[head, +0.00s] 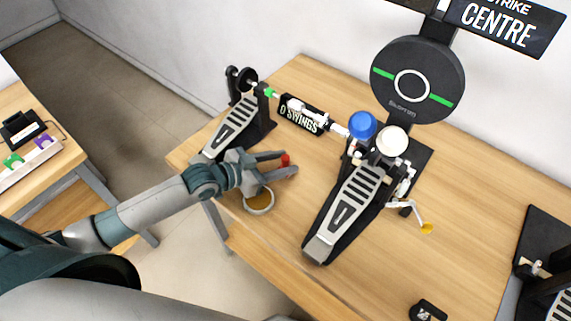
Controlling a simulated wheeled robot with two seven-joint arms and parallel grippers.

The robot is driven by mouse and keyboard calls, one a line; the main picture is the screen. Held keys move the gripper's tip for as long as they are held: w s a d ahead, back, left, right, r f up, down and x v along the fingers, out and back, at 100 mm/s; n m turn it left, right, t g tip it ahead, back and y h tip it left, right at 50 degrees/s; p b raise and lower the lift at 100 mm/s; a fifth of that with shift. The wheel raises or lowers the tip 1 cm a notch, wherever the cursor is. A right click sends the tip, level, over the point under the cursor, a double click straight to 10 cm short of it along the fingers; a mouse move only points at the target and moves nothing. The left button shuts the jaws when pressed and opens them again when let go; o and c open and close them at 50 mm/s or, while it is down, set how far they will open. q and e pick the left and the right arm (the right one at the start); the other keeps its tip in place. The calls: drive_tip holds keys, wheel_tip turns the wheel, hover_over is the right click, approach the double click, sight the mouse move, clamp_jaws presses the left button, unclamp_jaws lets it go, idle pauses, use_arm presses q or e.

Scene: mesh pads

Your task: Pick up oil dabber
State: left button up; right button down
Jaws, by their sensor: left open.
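A small red upright thing (286,160), which looks like the oil dabber, is between the fingertips of my left gripper (284,163). Its lower part is hidden behind the near finger. The left gripper is open, with one finger on the far side and one on the near side of the red thing. I cannot tell whether either finger touches it. My right gripper is not in view.
A round dish (248,208) with a pale rim lies just below the gripper. A twin drum pedal stands close by, with one footboard (347,208) to the right and another (236,126) to the left. A round black strike pad (386,72) rises behind.

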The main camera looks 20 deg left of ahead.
sight(296, 162)
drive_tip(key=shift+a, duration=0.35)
use_arm(q)
drive_tip(key=shift+w+d+f+p, duration=0.15)
drive_tip(key=shift+w+d+p, duration=0.2)
drive_tip(key=shift+p, duration=0.1)
drive_tip(key=p+x, duration=0.1)
drive_tip(key=x, duration=0.1)
drive_tip(key=shift+w+d+f, duration=0.1)
drive_tip(key=shift+d+f, duration=0.2)
drive_tip(key=shift+d, duration=0.05)
drive_tip(key=shift+w+d+f+p, duration=0.3)
drive_tip(key=shift+w+d+f, duration=0.05)
drive_tip(key=shift+w, duration=0.15)
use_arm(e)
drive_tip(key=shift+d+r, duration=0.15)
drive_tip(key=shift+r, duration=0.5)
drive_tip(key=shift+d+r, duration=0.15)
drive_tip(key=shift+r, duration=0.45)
use_arm(q)
clamp_jaws()
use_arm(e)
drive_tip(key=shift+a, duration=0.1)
